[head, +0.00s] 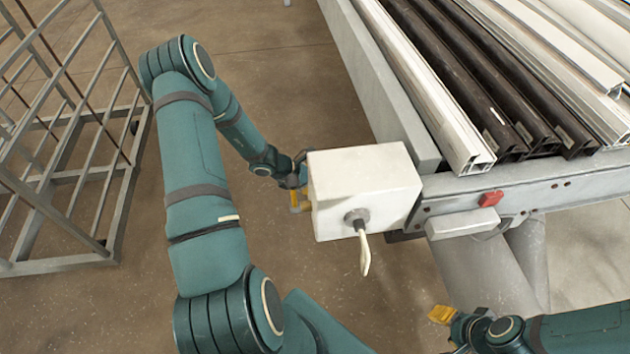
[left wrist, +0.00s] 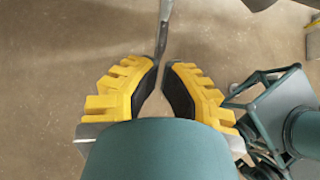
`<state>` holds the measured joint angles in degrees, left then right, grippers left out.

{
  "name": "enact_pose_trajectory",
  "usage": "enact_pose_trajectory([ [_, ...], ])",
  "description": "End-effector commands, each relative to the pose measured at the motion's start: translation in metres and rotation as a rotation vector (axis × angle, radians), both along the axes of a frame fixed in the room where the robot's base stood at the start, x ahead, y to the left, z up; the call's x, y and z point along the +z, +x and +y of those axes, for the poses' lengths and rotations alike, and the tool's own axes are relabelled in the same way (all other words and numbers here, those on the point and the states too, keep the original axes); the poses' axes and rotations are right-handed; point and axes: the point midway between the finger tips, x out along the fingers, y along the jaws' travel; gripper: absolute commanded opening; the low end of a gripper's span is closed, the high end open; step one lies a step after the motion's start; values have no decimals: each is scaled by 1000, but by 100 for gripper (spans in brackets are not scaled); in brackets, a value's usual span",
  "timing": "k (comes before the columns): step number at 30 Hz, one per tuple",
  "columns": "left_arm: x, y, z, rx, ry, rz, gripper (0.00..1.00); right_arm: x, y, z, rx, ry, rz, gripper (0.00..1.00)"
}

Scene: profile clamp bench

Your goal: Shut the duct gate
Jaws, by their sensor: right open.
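A grey duct (head: 525,260) comes down under the bench's end. I cannot make out its gate for sure; a pale block (head: 462,222) sits under the rail above it. A white box (head: 365,190) at the bench corner has a cream lever (head: 364,252) pointing down. My left gripper (head: 299,200) is beside the box's left side, partly hidden by it. My right gripper (head: 440,315) is open and empty, low in front of the duct.
White and black profiles (head: 480,90) lie on the bench, close to the white box. A red part (head: 491,198) sits on the bench's end rail (head: 560,188). A metal rack (head: 70,150) stands at the left. Bare floor (head: 290,60) lies between rack and bench.

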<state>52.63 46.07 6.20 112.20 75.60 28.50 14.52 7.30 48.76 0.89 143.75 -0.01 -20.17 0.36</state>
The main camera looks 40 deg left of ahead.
Motion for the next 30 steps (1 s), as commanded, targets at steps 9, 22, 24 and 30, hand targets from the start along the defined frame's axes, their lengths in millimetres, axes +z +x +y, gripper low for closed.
enact_pose_trajectory([
  [9, -41, 35, -31, -4, -1, -2, 0, -12, -3, 1, 6, 2, 7, 47],
  [22, -38, 60, -51, -2, 1, 0, 0, -14, -2, 0, 5, 1, 5, 47],
  [24, -38, 60, -52, -2, 1, 0, 0, -14, -2, 0, 5, 1, 5, 47],
  [30, -38, 60, -52, -2, 1, 0, 0, -14, -2, 0, 5, 1, 4, 47],
])
